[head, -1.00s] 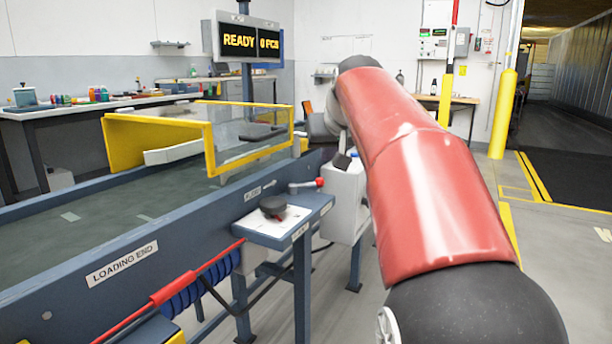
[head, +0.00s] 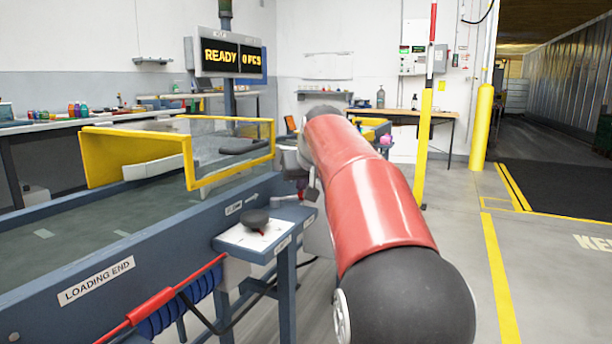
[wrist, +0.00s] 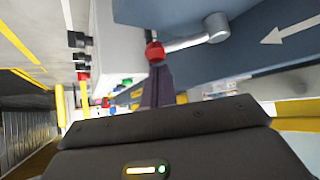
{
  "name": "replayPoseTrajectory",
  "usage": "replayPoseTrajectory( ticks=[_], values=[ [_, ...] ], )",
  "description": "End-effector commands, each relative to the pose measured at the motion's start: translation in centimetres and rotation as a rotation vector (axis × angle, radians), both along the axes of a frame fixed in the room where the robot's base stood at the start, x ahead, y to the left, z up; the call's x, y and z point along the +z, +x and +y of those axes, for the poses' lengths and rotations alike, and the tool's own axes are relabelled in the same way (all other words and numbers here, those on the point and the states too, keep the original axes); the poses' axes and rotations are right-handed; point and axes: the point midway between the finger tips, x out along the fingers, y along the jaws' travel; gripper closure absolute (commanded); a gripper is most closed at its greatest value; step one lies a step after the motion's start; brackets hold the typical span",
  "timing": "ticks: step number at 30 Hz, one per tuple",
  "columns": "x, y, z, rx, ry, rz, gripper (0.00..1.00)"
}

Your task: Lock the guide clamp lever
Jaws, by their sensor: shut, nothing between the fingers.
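The guide clamp lever (wrist: 193,43) is a silver bar with a red ball knob (wrist: 155,53), mounted on the blue-grey conveyor side rail in the wrist view. In the head view the lever (head: 284,199) shows small beside the rail, with its knob end partly hidden by my gripper. My gripper (wrist: 157,76) is shut and empty. Its dark fingertips are right at the red knob in the wrist view; whether they touch it I cannot tell.
A small shelf (head: 232,238) with a black round knob (head: 256,217) stands in front of the lever. A white box with buttons (wrist: 107,40) is close to the fingers. A yellow-framed guard (head: 188,165) spans the conveyor. Open floor lies to the right.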

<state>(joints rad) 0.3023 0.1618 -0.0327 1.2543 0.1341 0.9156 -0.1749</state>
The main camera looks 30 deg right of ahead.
Motion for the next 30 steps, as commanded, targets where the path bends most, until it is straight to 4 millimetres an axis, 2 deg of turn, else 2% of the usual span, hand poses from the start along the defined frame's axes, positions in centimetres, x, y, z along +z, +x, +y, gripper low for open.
replayPoseTrajectory(
  ticks=[7,30],
  values=[
    [-0.95,1.01,-0.19,0.0,0.0,-0.001,1.0],
    [-0.89,0.48,-0.19,-0.071,-0.001,-0.001,1.0]
  ],
)
